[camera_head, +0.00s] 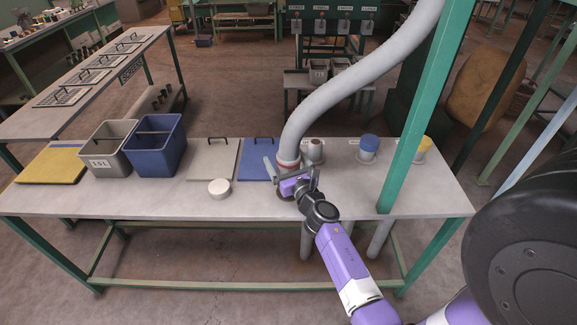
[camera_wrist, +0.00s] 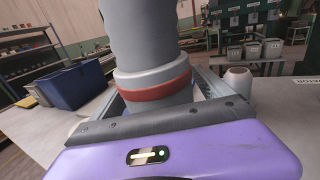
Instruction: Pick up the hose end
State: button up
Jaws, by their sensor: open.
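The hose end (camera_head: 288,161) is a grey cuff with a red band at the bottom of a thick grey hose (camera_head: 335,92). The hose comes down from the upper right to the table. In the wrist view, the hose end (camera_wrist: 153,82) stands upright between my gripper's two fingers. My gripper (camera_head: 290,178) is open, with one finger on each side of the cuff. A small gap shows on the right side; contact on the left cannot be told. The bottom of the cuff is hidden behind my gripper's body.
The hose end is at the table (camera_head: 130,199). A white-grey capped pipe (camera_head: 314,150) stands close to its right, then blue-capped (camera_head: 368,148) and yellow-capped (camera_head: 421,149) ones. A blue lid (camera_head: 257,158) and blue bin (camera_head: 156,146) lie left. A green post (camera_head: 420,110) rises at right.

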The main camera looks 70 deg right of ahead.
jog(key=c, duration=1.7)
jog(key=shift+r, duration=0.1)
